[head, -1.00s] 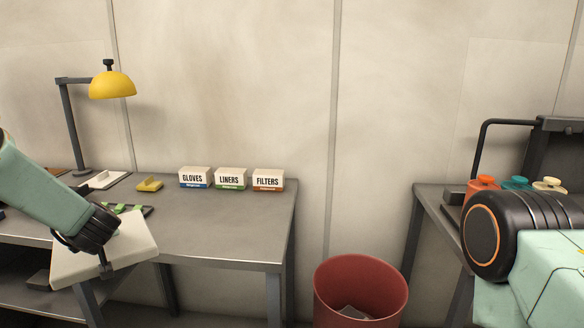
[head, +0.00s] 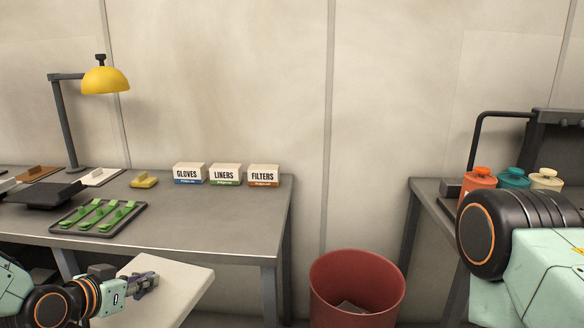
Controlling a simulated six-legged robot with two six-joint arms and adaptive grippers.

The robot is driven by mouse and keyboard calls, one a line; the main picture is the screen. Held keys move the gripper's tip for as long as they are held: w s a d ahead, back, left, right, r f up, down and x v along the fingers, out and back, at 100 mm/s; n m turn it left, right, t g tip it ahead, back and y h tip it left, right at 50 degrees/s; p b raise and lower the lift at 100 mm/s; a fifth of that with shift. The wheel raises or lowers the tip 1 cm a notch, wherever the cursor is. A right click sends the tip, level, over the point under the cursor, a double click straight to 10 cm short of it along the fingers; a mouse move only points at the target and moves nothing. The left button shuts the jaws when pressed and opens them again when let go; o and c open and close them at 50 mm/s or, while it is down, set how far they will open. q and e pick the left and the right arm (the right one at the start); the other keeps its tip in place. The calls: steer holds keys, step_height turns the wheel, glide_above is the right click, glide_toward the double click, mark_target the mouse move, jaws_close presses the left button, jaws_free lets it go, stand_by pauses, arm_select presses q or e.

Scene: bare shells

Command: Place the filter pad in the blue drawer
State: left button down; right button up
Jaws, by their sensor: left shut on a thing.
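A pale, flat, square pad (head: 185,291), which looks like the filter pad, is at the lower left in front of the table. My left gripper (head: 147,283) is shut on it at its left side and holds it below the level of the table top. The pad's lower edge is cut off by the frame. My right arm shows at the right, but its gripper is out of view. No blue drawer is in view.
The grey table (head: 200,232) bears a tray of green clips (head: 98,217), a yellow block (head: 143,180), a lamp (head: 104,80) and boxes marked GLOVES (head: 189,173), LINERS (head: 225,174) and FILTERS (head: 263,175). A red bin (head: 357,290) stands to its right. Bottles (head: 513,178) stand on another table.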

arm_select(q)
steer(key=s+d+f+m+g+h+b, duration=0.15)
steer(key=s+d+m+g+h, duration=0.5)
steer(key=s+d, duration=0.65)
steer(key=s+a+f+m+t, duration=0.1)
steer(key=s+f+t, duration=0.1)
steer(key=f, duration=0.5)
steer(key=shift+s+f, duration=0.2)
steer(key=shift+s, duration=0.55)
